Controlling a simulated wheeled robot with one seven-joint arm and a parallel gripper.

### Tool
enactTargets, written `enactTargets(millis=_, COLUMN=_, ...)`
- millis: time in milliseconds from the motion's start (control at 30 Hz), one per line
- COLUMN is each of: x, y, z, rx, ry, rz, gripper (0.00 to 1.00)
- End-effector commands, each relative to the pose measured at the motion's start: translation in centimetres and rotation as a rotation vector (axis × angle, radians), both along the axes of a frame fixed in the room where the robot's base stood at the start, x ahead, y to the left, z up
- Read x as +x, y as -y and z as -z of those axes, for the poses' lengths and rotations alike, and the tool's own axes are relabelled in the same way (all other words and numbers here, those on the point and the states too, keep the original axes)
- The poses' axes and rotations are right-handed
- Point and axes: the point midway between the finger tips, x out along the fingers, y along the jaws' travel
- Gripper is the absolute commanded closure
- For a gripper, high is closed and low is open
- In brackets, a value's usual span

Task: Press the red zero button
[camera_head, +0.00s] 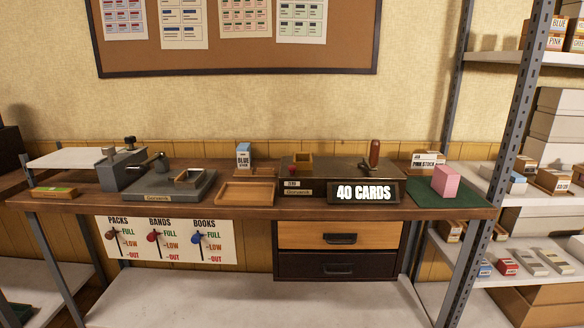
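A scale-like unit with a dark flat top (340,172) stands on the wooden bench, right of the middle. A small white label (291,184), too small to read surely, is at its front left. A display sign (363,192) in front reads "40 CARDS". My gripper is not in view.
A wooden tray (246,194) and a blue-topped box (243,155) are left of the unit. A grey press (160,178) stands further left. An upright brown handle (375,153) rises at the unit's back right. A pink block (445,182) sits on a green mat (424,198).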

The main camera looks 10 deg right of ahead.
Motion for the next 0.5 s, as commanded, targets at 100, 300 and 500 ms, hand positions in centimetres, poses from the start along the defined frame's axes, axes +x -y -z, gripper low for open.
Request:
enactTargets(millis=100, x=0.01, y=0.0, z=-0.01, rx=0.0, ry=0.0, rz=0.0, gripper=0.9)
enactTargets(millis=300, x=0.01, y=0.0, z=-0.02, rx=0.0, ry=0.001, rz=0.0, gripper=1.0)
enactTargets(millis=500, x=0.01, y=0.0, z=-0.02, rx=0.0, ry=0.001, rz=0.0, gripper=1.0)
